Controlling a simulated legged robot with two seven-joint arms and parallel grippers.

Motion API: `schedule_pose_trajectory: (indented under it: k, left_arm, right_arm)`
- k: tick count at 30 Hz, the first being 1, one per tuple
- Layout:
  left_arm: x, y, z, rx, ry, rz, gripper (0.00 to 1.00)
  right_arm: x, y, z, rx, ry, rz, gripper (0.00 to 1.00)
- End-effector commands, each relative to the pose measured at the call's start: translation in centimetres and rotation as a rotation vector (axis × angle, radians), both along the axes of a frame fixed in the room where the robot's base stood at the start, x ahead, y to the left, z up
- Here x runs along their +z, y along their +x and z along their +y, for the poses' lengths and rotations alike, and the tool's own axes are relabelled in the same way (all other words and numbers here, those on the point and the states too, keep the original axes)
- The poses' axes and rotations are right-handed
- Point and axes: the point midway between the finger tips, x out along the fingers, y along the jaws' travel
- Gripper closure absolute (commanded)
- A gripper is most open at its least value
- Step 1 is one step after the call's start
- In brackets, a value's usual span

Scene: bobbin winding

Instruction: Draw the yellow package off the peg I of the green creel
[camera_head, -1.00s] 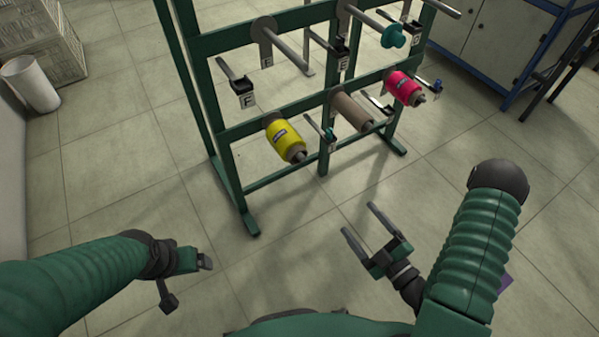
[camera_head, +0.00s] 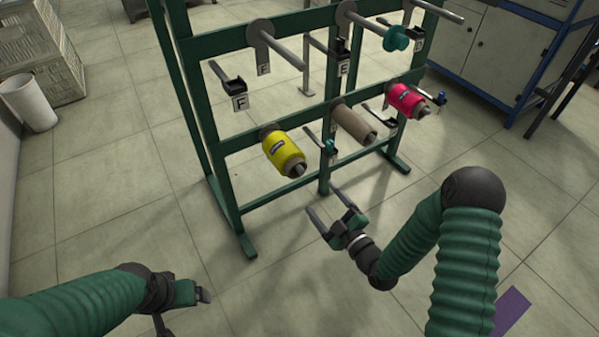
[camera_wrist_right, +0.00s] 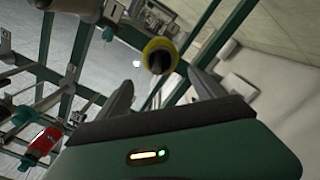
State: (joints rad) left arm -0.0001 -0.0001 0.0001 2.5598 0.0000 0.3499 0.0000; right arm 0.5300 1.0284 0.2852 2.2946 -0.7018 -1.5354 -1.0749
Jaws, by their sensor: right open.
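The yellow package (camera_head: 283,151) sits on a lower peg of the green creel (camera_head: 240,143), at the left of the lower row. Its near end points toward me, with the peg tip showing in its core. I cannot read a letter I at this peg. My right gripper (camera_head: 323,203) is open and empty, below and to the right of the package, apart from it. In the right wrist view the package (camera_wrist_right: 158,47) shows end-on, beyond and between the two open fingers (camera_wrist_right: 158,84). My left gripper (camera_head: 190,294) is low at the left, away from the creel; its jaws are unclear.
Small black holders with letter tags (camera_head: 240,102) stick out among the pegs. A white bin (camera_head: 28,102) stands far left. The floor before the creel is clear.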

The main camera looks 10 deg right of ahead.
Motion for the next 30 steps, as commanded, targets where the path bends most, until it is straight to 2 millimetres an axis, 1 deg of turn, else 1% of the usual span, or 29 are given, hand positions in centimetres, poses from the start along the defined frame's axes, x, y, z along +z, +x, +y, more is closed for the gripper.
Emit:
schedule_pose_trajectory:
  k: [1, 9, 12, 15, 19, 26, 27, 30]
  left_arm:
    - [-0.2, 0.0, 0.0, 0.0, 0.0, 0.0, 0.14]
    - [-1.2, 0.0, 0.0, 0.0, 0.0, 0.001, 0.14]
    - [-1.7, 0.0, 0.0, 0.0, 0.0, 0.001, 0.14]
    - [-2.0, 0.0, 0.0, 0.0, 0.0, 0.001, 0.14]
    - [-2.2, 0.0, 0.0, 0.0, 0.0, 0.001, 0.14]
    - [-2.1, 0.0, 0.0, 0.0, 0.0, 0.0, 0.14]
    - [-2.1, 0.0, 0.0, 0.0, 0.0, 0.0, 0.14]
    - [-2.1, 0.0, 0.0, 0.0, 0.0, 0.0, 0.14]
  right_arm:
    - [-0.1, 1.1, 0.5, 0.003, -0.001, -0.003, 0.22]
    - [-0.2, 7.2, 2.8, 0.004, -0.001, -0.003, 0.22]
    - [-0.2, 9.2, 3.5, 0.003, -0.001, -0.003, 0.22]
    - [-0.2, 10.6, 3.9, 0.003, -0.001, -0.002, 0.22]
    - [-0.1, 11.6, 4.2, 0.001, 0.0, -0.001, 0.22]
    - [0.0, 11.7, 4.3, 0.001, 0.0, 0.001, 0.22]
    - [-0.1, 11.7, 4.3, 0.001, 0.0, 0.001, 0.23]
    - [-0.1, 11.7, 4.3, 0.001, 0.0, 0.001, 0.36]
